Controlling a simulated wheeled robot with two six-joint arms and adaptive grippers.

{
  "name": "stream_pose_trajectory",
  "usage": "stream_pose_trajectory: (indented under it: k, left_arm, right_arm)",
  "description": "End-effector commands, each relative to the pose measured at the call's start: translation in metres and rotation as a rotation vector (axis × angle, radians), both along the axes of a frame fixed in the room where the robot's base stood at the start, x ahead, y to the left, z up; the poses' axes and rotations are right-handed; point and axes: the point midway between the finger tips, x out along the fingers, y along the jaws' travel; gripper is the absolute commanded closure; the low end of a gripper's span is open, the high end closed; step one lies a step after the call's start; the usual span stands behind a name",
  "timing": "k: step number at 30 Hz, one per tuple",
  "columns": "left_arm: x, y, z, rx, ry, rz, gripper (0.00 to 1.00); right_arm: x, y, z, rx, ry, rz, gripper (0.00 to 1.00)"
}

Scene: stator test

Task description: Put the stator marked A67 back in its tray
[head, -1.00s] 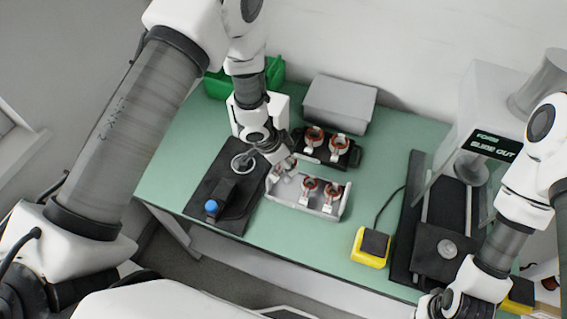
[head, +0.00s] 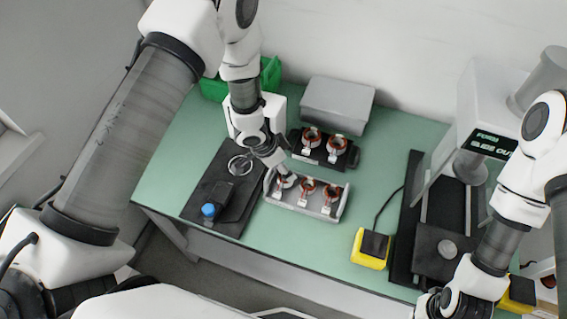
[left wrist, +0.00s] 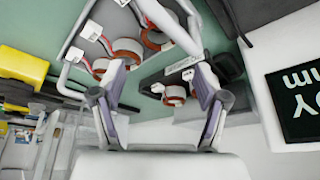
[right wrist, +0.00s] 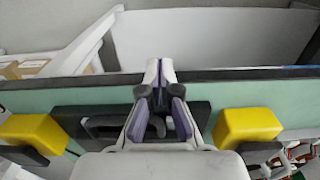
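The grey tray (head: 280,203) holds three copper-wound stators: one in the left slot (head: 286,182), one in the middle (head: 307,187) and one on the right (head: 331,192). A black tray (head: 351,157) behind it holds two more stators (head: 311,138) (head: 336,144). Their white tags are too small to read, so I cannot tell which is A67. My left gripper (head: 279,170) is just above the left slot of the grey tray; in the left wrist view its fingers (left wrist: 156,85) are spread, with nothing gripped. My right gripper (right wrist: 160,68) is shut and empty at the bench's front right.
A black fixture with a blue knob (head: 208,210) lies left of the grey tray. A grey box (head: 338,103) and green bin (head: 270,75) stand behind. A yellow-and-black box (head: 369,250) and a press with a display (head: 492,145) are right. Bench between tray and press is mostly clear.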

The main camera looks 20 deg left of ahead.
Motion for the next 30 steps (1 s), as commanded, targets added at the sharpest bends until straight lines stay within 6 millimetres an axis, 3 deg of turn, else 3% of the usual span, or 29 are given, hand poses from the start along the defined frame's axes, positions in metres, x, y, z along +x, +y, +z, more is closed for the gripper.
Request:
stream_pose_trajectory:
  k: [4, 8, 16, 21, 26, 30]
  left_arm:
    - [0.0, 0.0, 0.004, 0.0, -0.001, 0.0, 0.26]
    - [0.0, 0.002, 0.019, 0.0, -0.003, 0.001, 0.26]
    - [-0.019, 0.022, 0.086, -0.002, -0.004, 0.002, 0.26]
    - [-0.028, 0.031, 0.116, -0.001, -0.001, 0.0, 0.26]
    - [-0.031, 0.034, 0.124, 0.0, 0.0, 0.0, 0.26]
    - [-0.036, 0.033, 0.118, -0.009, 0.014, 0.014, 0.26]
  right_arm:
    - [0.0, 0.0, 0.002, 0.0, 0.0, 0.0, 1.0]
    - [0.0, 0.0, 0.007, 0.0, 0.0, 0.0, 1.0]
    - [0.0, 0.0, 0.008, 0.0, 0.0, 0.0, 1.0]
    - [0.0, 0.0, 0.014, 0.0, 0.0, 0.0, 1.0]
    - [0.0, 0.0, 0.015, 0.0, 0.0, 0.0, 1.0]
    - [0.0, 0.0, 0.014, 0.0, 0.0, 0.0, 1.0]
